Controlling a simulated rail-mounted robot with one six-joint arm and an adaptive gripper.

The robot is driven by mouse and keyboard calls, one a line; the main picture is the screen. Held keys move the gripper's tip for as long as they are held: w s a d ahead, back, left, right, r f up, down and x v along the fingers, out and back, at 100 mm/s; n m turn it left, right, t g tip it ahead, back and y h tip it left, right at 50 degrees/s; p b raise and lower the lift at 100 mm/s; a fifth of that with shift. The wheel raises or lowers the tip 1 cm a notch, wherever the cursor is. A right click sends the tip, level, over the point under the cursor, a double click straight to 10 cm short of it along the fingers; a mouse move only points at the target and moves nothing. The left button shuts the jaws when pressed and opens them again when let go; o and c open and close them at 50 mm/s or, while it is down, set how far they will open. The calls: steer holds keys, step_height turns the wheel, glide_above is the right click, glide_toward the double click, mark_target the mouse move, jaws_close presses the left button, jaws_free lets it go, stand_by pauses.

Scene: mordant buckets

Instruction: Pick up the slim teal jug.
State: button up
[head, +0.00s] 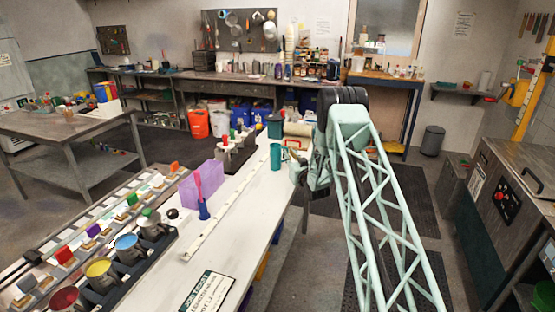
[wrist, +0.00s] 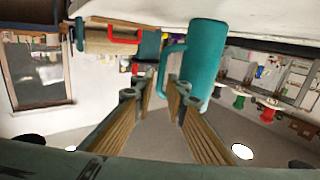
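The slim teal jug (head: 276,158) stands upright near the right edge of the white bench, just left of my gripper (head: 299,170). In the wrist view the jug (wrist: 206,60) is large, in front of the fingertips, with its handle (wrist: 165,66) on the left side. My gripper (wrist: 160,93) is open in the wrist view, its two ribbed fingers apart with nothing held between them. The handle lines up with the gap between the fingertips; I cannot tell whether any finger touches it.
The white bench (head: 232,243) holds a purple block (head: 203,184), a blue holder with a red tool (head: 203,209), a long pale strip (head: 225,206) and a dark teal container (head: 275,127). A row of paint buckets (head: 101,272) lines the left. Clear bench surface lies before the jug.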

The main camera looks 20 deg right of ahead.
steer(key=shift+c, duration=0.5)
jaws_close()
steer(key=shift+r, duration=0.4)
steer(key=s+a+r, duration=0.2)
steer(key=s+a, duration=0.1)
steer(key=s, duration=0.4)
steer(key=s+a+r, duration=0.2)
steer(key=s+a, duration=0.1)
steer(key=s, duration=0.4)
steer(key=shift+s, duration=0.15)
stand_by(1.4)
steer(key=shift+s+r, duration=0.15)
steer(key=shift+s, duration=0.05)
stand_by(0.4)
steer(key=shift+a+b, duration=0.2)
steer(key=shift+b, duration=0.1)
stand_by(0.3)
